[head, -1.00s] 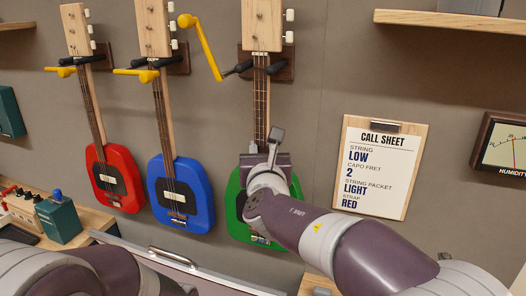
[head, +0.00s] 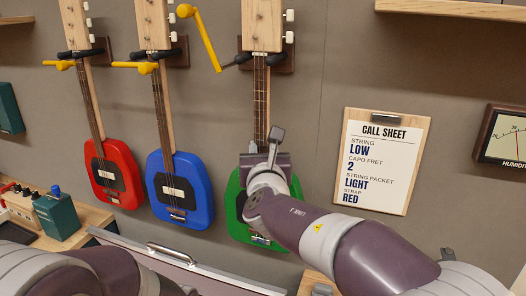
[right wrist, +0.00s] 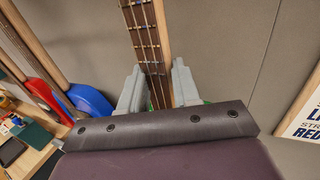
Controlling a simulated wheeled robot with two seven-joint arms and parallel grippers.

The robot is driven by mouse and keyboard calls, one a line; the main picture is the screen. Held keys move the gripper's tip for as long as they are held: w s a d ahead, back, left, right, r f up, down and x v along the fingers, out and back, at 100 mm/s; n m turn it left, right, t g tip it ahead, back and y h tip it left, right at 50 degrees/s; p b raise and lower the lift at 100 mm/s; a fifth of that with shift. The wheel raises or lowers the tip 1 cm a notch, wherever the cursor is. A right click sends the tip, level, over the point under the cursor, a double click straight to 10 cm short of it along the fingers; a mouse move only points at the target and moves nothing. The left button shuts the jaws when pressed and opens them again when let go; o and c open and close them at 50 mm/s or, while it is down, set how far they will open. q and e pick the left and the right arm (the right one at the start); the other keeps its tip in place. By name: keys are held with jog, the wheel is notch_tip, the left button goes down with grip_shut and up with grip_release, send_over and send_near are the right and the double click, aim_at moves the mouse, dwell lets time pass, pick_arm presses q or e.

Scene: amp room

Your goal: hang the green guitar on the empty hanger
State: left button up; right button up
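The green guitar (head: 234,204) is upright against the wall. Its pale headstock (head: 262,25) is just above the dark arms of the rightmost hanger (head: 277,58), with the neck between them; whether it rests on them I cannot tell. My right gripper (head: 262,150) is at the base of the neck and covers much of the green body. In the right wrist view its grey fingers (right wrist: 159,88) lie close on both sides of the neck (right wrist: 148,45), shut on it. My left gripper is out of view; only part of my left arm shows.
A red guitar (head: 116,194) and a blue guitar (head: 196,205) hang to the left, with yellow levers by their hangers. A raised yellow lever (head: 208,40) is beside the right hanger. A call sheet (head: 380,160) hangs to the right. A workbench is at lower left.

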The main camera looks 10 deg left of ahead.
jog(key=o, duration=0.4)
jog(key=shift+r, duration=0.25)
jog(key=shift+f, duration=0.45)
jog(key=shift+s, duration=0.2)
jog(key=s+b, duration=0.1)
jog(key=s, duration=0.3)
jog(key=s+d, duration=0.1)
jog(key=s, duration=0.3)
jog(key=s+d+b, duration=0.1)
jog(key=s, duration=0.3)
jog(key=shift+s+d+r+b, duration=0.15)
jog(key=shift+d+r+b, duration=0.1)
jog(key=shift+b, duration=0.1)
